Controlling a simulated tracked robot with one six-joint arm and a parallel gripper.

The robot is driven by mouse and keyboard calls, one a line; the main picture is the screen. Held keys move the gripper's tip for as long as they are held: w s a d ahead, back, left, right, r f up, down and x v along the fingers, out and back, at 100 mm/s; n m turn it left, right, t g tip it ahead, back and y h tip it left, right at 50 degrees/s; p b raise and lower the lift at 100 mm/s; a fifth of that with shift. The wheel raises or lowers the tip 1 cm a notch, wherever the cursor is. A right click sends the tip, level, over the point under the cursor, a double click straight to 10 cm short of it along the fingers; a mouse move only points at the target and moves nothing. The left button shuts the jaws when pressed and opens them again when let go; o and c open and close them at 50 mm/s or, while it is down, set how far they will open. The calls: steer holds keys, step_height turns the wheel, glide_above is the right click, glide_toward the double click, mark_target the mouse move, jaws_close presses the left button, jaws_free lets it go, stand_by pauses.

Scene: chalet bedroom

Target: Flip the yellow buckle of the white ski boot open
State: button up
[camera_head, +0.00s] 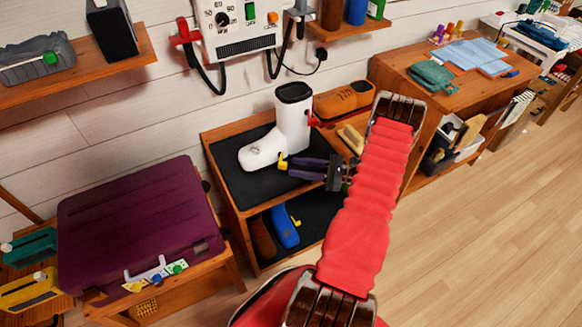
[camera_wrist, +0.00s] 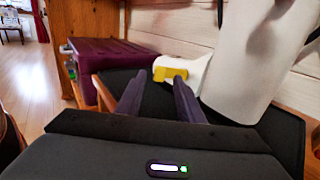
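The white ski boot (camera_head: 292,125) stands upright on a dark mat on the wooden bench, its toe pointing left. Its yellow buckle (camera_head: 283,161) is at the near side of the foot, close to my fingertips. My gripper (camera_head: 291,167) reaches in from the right with its two dark fingers apart. In the wrist view the fingers (camera_wrist: 158,82) are spread with nothing held between them. The yellow buckle (camera_wrist: 171,73) shows just beyond the tips, nearer the right finger. Whether a finger touches it I cannot tell. The boot shaft (camera_wrist: 255,60) fills the upper right.
A purple suitcase (camera_head: 135,225) stands left of the bench. A blue boot (camera_head: 285,227) is on the shelf below. A wall unit with cables (camera_head: 240,30) hangs behind.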

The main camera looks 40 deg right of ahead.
steer(key=shift+x, duration=1.5)
jaws_close()
